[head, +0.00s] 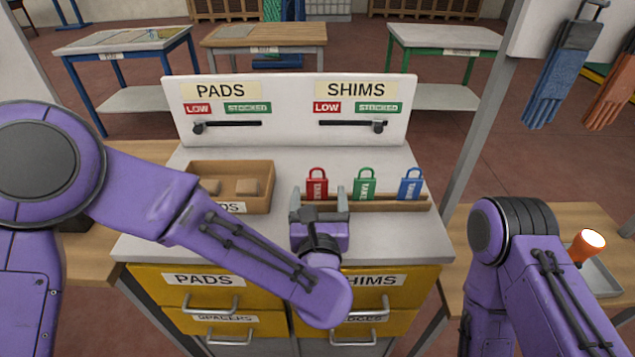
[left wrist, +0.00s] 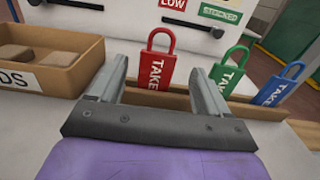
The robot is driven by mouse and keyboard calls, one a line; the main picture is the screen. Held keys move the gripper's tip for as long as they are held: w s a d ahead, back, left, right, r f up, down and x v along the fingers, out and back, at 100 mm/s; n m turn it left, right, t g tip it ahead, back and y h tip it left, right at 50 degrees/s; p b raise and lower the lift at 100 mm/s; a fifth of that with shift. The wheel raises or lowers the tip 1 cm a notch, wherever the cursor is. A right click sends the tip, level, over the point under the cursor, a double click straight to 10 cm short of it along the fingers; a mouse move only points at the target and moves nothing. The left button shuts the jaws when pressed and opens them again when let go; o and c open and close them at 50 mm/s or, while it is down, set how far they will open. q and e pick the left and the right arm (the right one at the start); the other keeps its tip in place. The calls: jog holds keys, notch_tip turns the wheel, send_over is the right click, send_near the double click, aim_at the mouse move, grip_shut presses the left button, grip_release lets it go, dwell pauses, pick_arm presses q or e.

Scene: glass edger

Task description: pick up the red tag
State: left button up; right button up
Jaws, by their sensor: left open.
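The red tag (head: 317,184) stands upright in a wooden rack (head: 388,204) on the white cabinet top, left of a green tag (head: 364,184) and a blue tag (head: 411,185). My left gripper (head: 320,205) is open in front of the red tag. In the left wrist view, the red tag (left wrist: 158,65) shows beyond and between the two fingers (left wrist: 160,90), apart from them as far as I can see. The lower part of the red tag is hidden by the gripper and rack. My right arm shows at the right, but its gripper is out of view.
A cardboard bin (head: 262,197) with brown pads sits left of the rack. Behind stands a white panel (head: 290,130) with two black sliders. Yellow drawers (head: 200,297) lie below. The counter's right front is clear.

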aim_at(317, 187)
pick_arm(q)
jog(key=w+p, duration=0.3)
jog(key=w, duration=0.2)
jog(key=shift+w+a+f, duration=0.1)
jog(key=shift+w+a, duration=0.05)
jog(key=shift+w, duration=0.45)
jog(key=shift+f, duration=0.15)
jog(key=c, duration=1)
